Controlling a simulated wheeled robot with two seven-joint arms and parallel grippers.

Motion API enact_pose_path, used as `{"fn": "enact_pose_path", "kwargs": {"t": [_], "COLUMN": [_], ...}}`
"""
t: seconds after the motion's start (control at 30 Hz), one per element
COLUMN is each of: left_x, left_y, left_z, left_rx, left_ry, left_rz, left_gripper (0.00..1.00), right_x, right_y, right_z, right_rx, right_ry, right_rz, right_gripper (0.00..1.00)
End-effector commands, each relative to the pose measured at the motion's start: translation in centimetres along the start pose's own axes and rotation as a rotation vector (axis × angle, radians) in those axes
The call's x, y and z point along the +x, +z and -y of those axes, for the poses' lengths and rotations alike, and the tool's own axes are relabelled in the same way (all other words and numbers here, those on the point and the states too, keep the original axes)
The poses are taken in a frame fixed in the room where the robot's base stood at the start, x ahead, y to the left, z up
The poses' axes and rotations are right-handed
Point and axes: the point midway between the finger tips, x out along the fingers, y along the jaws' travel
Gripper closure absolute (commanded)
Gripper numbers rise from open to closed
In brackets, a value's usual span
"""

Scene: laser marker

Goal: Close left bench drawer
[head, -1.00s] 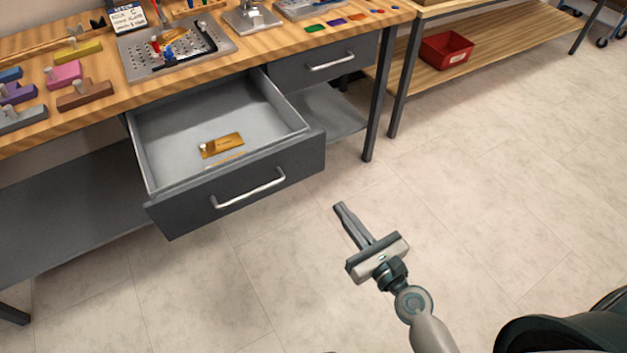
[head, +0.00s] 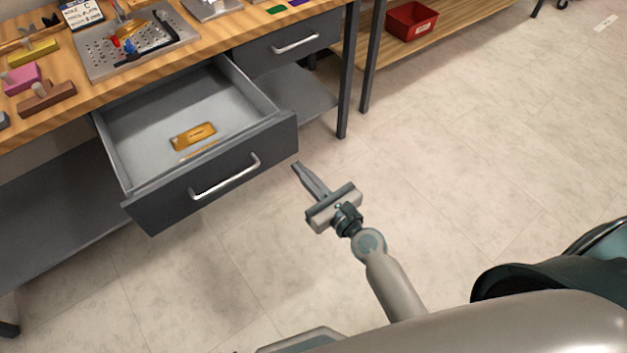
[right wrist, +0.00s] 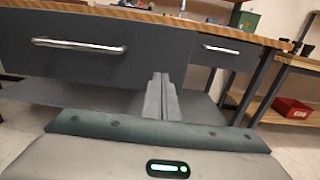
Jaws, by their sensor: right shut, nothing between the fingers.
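The left bench drawer (head: 232,185) is pulled well out of the bench, with a silver bar handle (head: 226,177) on its dark grey front. A brass-coloured plate (head: 193,136) lies inside it. My right gripper (head: 296,166) is shut and empty, just in front of the drawer's right front corner. I cannot tell whether the fingertips touch the front. In the right wrist view the shut fingers (right wrist: 160,82) point toward the drawer front (right wrist: 90,62), right of its handle (right wrist: 80,45). My left gripper is not in view.
The second drawer (head: 290,46), to the right, is shut. The wooden benchtop (head: 60,105) holds a perforated metal plate (head: 100,62) and coloured blocks. A bench leg (head: 348,85) stands right of the drawers. A red bin (head: 411,22) sits on a neighbouring shelf. The floor ahead is clear.

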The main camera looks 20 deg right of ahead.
Motion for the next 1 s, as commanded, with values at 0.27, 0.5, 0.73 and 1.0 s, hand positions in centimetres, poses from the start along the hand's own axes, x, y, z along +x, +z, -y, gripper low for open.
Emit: {"fn": "enact_pose_path", "kwargs": {"t": [0.27,0.5,0.73,1.0], "left_x": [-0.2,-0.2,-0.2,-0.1], "left_y": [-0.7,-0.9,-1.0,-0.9], "left_z": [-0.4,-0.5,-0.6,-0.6], "left_rx": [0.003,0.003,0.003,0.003], "left_ry": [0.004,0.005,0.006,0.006], "left_rz": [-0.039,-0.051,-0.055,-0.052], "left_gripper": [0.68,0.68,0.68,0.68], "right_x": [4.6,6.4,6.6,6.7], "right_y": [0.1,0.0,-0.1,-0.1], "right_z": [0.0,0.0,0.0,0.1], "right_rx": [0.001,0.000,0.000,0.000], "right_ry": [0.001,0.000,0.000,0.000], "right_rz": [0.001,-0.001,-0.001,0.000], "right_gripper": [1.00,1.00,1.00,1.00]}}
